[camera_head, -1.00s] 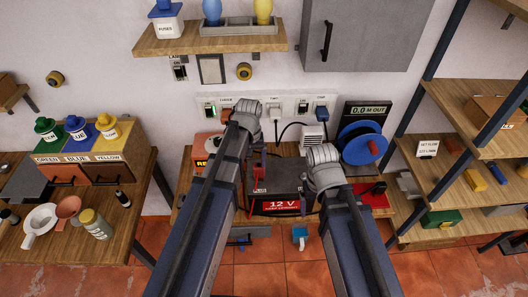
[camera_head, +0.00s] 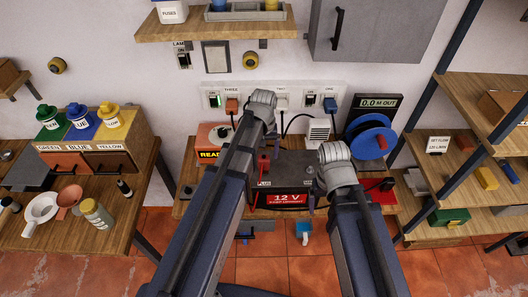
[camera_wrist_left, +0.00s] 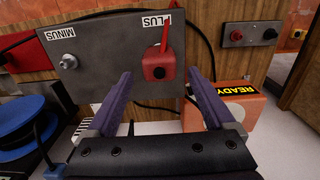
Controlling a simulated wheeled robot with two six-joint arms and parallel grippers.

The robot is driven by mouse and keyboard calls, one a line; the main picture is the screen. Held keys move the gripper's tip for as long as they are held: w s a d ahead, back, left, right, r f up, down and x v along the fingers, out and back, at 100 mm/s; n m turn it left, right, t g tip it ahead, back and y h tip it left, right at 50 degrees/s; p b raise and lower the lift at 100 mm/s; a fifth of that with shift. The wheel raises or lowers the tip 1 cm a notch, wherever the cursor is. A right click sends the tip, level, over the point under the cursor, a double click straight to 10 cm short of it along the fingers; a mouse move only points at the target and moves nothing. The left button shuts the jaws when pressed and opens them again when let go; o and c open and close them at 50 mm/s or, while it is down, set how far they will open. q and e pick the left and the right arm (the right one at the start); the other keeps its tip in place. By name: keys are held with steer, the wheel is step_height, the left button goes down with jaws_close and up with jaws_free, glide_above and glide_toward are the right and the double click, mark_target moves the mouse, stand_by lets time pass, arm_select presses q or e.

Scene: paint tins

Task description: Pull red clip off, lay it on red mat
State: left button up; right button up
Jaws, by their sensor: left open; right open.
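The red clip (camera_wrist_left: 160,66) sits on the PLUS post of the grey battery (camera_wrist_left: 105,50), with a red cable rising from it. In the head view the red clip (camera_head: 263,166) shows just right of my left arm, on the battery (camera_head: 288,175). My left gripper (camera_wrist_left: 160,73) is open, its two purple fingers on either side of the clip, with gaps to it. In the head view its jaws are hidden behind the arm. My right gripper (camera_head: 335,160) is right of the battery, its fingers mostly hidden. The red mat (camera_head: 385,197) lies right of the battery, partly covered by my right arm.
A READY box (camera_head: 209,147) stands left of the battery. A blue cable reel (camera_head: 371,136) and a white plug block (camera_head: 318,129) stand behind it. A wall socket strip (camera_head: 270,98) is at the back. Shelves (camera_head: 470,150) are at the right.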

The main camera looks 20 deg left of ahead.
arm_select(q)
step_height(320, 180, down, 5)
steer(key=b, duration=0.4)
jaws_close()
stand_by(1.1)
